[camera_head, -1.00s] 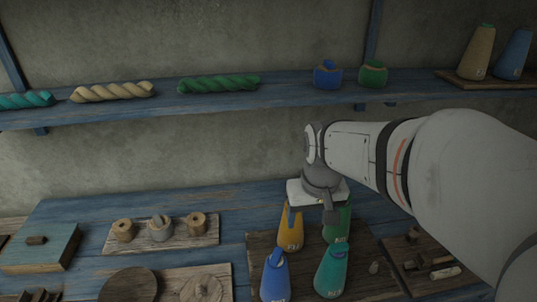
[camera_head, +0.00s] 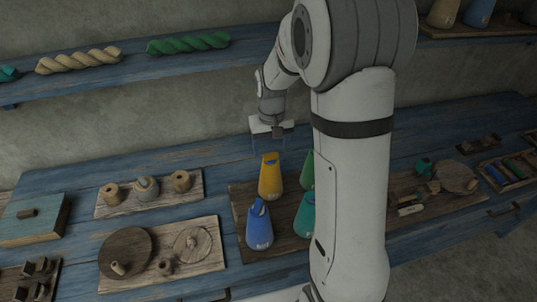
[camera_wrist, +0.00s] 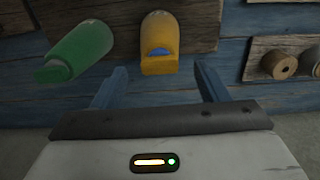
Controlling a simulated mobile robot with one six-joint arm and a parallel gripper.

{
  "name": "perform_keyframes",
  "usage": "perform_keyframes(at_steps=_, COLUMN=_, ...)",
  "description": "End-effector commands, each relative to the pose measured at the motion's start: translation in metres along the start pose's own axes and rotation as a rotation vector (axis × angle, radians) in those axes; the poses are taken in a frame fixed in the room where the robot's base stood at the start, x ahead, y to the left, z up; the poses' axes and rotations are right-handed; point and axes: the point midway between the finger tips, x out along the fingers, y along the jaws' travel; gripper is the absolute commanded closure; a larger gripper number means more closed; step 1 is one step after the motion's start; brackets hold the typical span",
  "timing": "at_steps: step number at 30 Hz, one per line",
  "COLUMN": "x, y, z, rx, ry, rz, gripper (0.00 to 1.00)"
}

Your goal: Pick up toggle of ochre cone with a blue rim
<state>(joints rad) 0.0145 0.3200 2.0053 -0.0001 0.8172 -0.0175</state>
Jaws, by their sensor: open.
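My gripper (camera_head: 269,137) is open and empty, above and behind the cone in the head view. Its two fingers (camera_wrist: 161,73) are spread wide in the wrist view. They appear apart from the cone, and nothing lies between them.
A green cone (camera_wrist: 80,50) stands close beside the ochre one. A blue cone (camera_head: 258,228) and a teal cone (camera_head: 305,213) stand nearer the front; my arm partly covers the teal one. A board with wooden spools (camera_head: 181,181) lies to the left.

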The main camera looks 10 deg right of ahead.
Motion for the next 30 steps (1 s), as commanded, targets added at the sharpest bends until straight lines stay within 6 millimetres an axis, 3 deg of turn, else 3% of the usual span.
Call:
perform_keyframes(at_steps=6, x=0.024, y=0.001, z=0.000, rx=0.000, ry=-0.001, rz=0.000, gripper=0.33)
perform_keyframes(at_steps=14, x=0.026, y=0.001, z=0.000, rx=0.001, ry=0.001, rz=0.000, gripper=0.34)
perform_keyframes(at_steps=30, x=0.026, y=0.002, z=0.000, rx=0.002, ry=0.001, rz=0.000, gripper=0.78)
